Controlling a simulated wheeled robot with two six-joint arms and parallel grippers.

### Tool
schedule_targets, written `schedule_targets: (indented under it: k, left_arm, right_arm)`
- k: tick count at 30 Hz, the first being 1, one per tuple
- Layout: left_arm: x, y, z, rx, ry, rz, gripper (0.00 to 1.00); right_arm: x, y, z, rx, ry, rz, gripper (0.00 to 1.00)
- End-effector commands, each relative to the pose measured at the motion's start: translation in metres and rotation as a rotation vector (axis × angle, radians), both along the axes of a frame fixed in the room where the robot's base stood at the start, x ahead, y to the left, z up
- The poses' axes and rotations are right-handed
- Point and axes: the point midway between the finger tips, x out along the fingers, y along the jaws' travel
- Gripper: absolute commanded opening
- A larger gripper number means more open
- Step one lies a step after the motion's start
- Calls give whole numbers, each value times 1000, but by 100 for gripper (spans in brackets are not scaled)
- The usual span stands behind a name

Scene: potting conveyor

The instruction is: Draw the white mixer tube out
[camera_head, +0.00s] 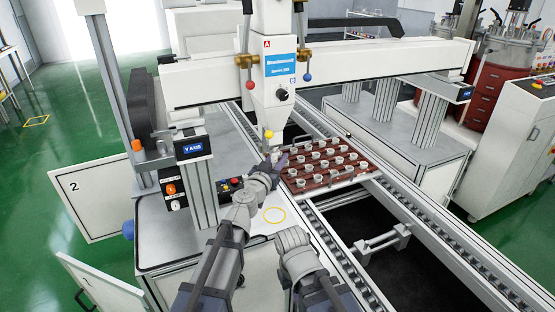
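The white dispensing head (279,78) hangs over the conveyor and narrows to a point at the bottom. A yellow fitting (268,134) sits below its tip, with a thin pale piece under it that may be the mixer tube; it is too small to be sure. My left gripper (278,161) is just below and beside this piece, at the left edge of the tray. I cannot tell whether it touches the tube or how far its fingers are apart. My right gripper (293,238) is lower, over the front of the bench, apart from the head. Its fingers cannot be made out.
A red-brown tray (335,181) with several small white cups lies on the conveyor, right of my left gripper. Valve handles with red and blue knobs flank the head. A Y AXIS post (196,180) stands left. The bench (160,235) has bare room with a yellow ring.

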Motion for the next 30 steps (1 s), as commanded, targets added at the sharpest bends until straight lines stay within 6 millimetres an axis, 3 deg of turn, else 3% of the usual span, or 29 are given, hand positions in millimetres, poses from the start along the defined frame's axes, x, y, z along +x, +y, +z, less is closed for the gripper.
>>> schedule_targets:
  k: [1,8,30]
  left_arm:
    - [0,0,0,0,0,0,26]
    - [0,0,0,0,0,0,0]
    - [-10,-4,0,0,0,-1,0]
  right_arm:
    - [0,0,0,0,0,0,0]
    - [0,0,0,0,0,0,0]
    - [0,0,0,0,0,0,0]
